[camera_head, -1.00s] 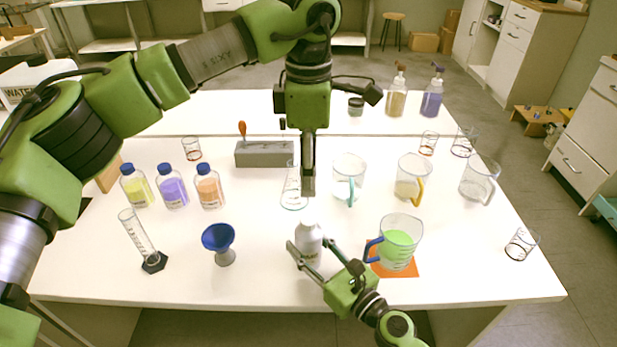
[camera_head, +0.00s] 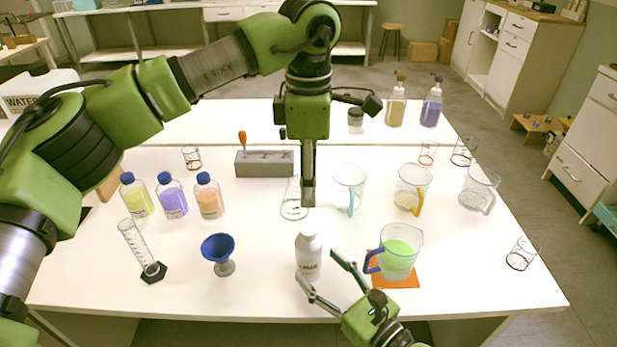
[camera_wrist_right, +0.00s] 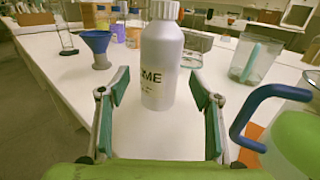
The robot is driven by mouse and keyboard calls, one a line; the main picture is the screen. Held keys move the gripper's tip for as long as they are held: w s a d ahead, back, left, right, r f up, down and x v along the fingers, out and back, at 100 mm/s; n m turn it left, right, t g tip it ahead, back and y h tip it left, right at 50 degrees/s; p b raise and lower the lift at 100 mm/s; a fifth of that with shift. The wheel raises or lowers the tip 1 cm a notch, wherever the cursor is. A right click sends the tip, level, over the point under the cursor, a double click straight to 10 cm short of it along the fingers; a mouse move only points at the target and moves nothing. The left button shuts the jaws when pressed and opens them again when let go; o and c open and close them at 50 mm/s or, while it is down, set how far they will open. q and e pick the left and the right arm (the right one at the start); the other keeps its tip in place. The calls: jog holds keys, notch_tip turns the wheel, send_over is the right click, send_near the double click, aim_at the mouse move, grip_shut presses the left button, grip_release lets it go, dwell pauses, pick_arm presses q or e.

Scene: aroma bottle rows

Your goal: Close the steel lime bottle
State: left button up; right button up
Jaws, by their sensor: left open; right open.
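The steel lime bottle (camera_head: 309,258) stands upright near the table's front edge. In the right wrist view the bottle (camera_wrist_right: 162,62) shows part of its label, and a white ribbed cap (camera_wrist_right: 164,10) sits on its top, cut by the frame edge. My right gripper (camera_head: 316,266) is open on the near side of the bottle, with its fingers spread and apart from it. It also shows in the right wrist view (camera_wrist_right: 159,76), empty, with the bottle beyond the fingertips. My left gripper (camera_head: 308,202) points down above and behind the bottle, open, its fingers seen edge-on.
A beaker of green liquid (camera_head: 399,252) on an orange mat (camera_head: 405,282) stands close right of my right gripper. A blue funnel (camera_head: 218,248) stands to the left. A glass flask (camera_head: 292,208) is behind my left gripper. Clear beakers stand at the right.

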jog(key=v, duration=0.7)
jog(key=shift+s, duration=0.1)
